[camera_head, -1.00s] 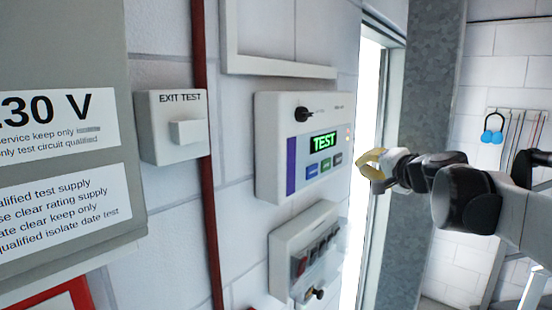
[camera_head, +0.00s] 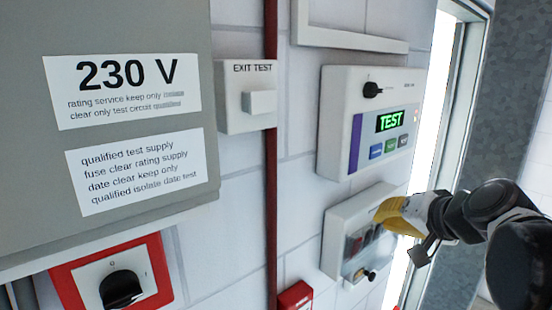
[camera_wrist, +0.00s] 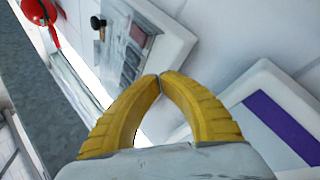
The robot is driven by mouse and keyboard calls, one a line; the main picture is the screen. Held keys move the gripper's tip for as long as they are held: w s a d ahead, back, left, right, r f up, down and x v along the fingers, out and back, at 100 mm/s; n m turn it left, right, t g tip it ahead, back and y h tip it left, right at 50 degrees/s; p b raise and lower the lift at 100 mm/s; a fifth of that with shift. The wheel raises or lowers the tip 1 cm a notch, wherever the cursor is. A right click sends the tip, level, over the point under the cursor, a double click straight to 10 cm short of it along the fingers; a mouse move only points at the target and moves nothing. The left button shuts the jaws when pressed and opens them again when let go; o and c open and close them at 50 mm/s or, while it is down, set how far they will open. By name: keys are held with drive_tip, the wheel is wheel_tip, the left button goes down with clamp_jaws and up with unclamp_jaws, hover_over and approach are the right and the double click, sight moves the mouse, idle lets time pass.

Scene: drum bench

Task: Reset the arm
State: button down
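My gripper (camera_head: 388,218) has yellow fingers. In the wrist view the tips of my gripper (camera_wrist: 160,77) meet, with nothing seen between them. In the head view it overlaps the right part of a white switch box (camera_head: 338,245) with several rocker switches and a black knob. I cannot tell whether it touches the box. The switch box (camera_wrist: 170,30) also shows in the wrist view, beyond the fingertips. Above it in the head view is a white panel (camera_head: 337,125) with a black key switch, a green TEST display and several coloured buttons.
A white EXIT TEST box (camera_head: 235,100) is left of a dark red pipe (camera_head: 271,180). A grey 230 V cabinet (camera_head: 125,30) fills the upper left, above a red-framed rotary switch (camera_head: 155,270). A bright door opening (camera_head: 435,110) is at right. A red object (camera_wrist: 38,10) shows in the wrist view.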

drive_tip(key=s+a+f+n+g+h, duration=0.1)
drive_tip(key=s+a+f+n+g, duration=0.15)
drive_tip(key=s+f, duration=0.6)
drive_tip(key=s+a+f+n+g+h, duration=0.2)
drive_tip(key=s+f+n, duration=0.2)
drive_tip(key=s+f, duration=0.45)
wheel_tip(320, 180, down, 40)
drive_tip(key=b, duration=4.1)
drive_tip(key=shift+w+a+f+m, duration=0.15)
drive_tip(key=shift+w+m, duration=0.05)
drive_tip(key=shift+m, duration=0.15)
